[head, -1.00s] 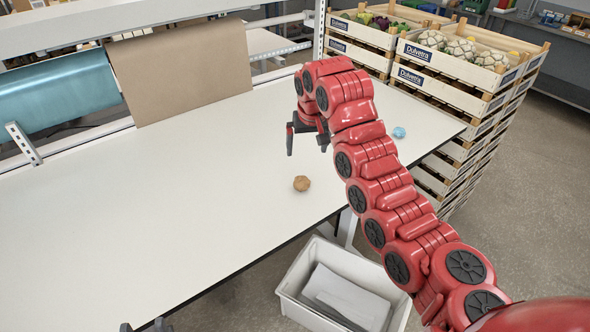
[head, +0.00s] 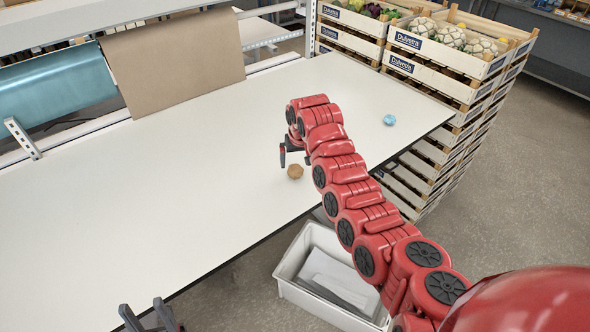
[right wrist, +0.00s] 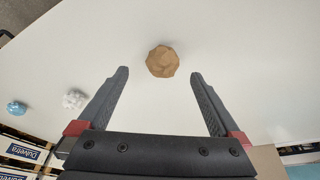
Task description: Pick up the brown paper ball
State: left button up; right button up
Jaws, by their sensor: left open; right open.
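The brown paper ball (head: 295,172) lies on the white table top near its front edge. In the right wrist view the ball (right wrist: 162,61) sits ahead of my right gripper (right wrist: 160,75), centred between its two fingertips and slightly beyond them. That gripper is open and empty. In the head view my right gripper (head: 292,157) hangs just behind the ball, partly hidden by my red arm. My left gripper (head: 144,307) is open at the bottom left, in front of the table edge, with nothing visible in it.
A blue ball (head: 389,120) lies at the table's right end. A white crumpled ball (right wrist: 74,99) shows in the right wrist view. Stacked crates (head: 440,80) stand at the right. The table's left is clear.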

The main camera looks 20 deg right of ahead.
aim_at(296, 167)
jog(key=shift+w+f+p, duration=0.2)
jog(key=shift+f+p, duration=0.1)
jog(key=shift+p, duration=0.3)
jog(key=shift+w+a+f+p, duration=0.15)
jog(key=shift+f+p, duration=0.45)
jog(key=shift+f, duration=0.15)
jog(key=shift+x, duration=1.35)
jog(key=c, duration=1.4)
